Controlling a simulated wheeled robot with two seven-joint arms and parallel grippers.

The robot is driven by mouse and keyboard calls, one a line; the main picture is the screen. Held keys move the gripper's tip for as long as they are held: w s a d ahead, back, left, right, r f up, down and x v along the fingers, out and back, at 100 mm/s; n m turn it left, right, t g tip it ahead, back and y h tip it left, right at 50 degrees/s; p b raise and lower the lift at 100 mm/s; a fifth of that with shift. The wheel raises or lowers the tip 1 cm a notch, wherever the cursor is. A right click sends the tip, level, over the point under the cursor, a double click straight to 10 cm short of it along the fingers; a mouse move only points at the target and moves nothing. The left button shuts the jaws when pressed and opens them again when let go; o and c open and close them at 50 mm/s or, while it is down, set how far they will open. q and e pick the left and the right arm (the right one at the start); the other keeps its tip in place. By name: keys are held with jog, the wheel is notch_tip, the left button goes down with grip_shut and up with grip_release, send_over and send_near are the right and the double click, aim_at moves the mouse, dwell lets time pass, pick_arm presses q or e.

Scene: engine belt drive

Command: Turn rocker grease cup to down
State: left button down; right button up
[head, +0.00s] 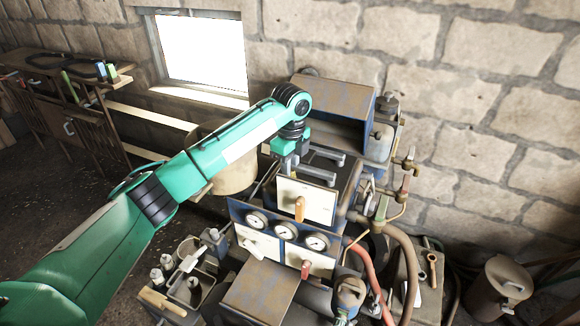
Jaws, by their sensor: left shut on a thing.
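My left gripper (291,163) reaches in from the left over the engine (350,178) and points down at its top, just behind an upright white panel with an orange handle (299,208). It is shut on a small part there, which looks to be the rocker grease cup. The fingers and wrist hide most of that part, so I cannot tell which way it is turned. Grey bars (318,174) lie just right of the fingers. My right gripper is not in view.
A gauge panel (272,229) stands in front of the engine top. A rusty blue box (335,95) stands behind, and brass valves and pipes (381,207) are close on the right. A stone wall closes the back.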

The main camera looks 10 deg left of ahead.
pick_arm(q)
jog(key=shift+m, duration=0.4)
jog(key=c, duration=1.2)
grip_release()
jog(key=shift+c, duration=0.2)
jog(key=shift+n, duration=0.3)
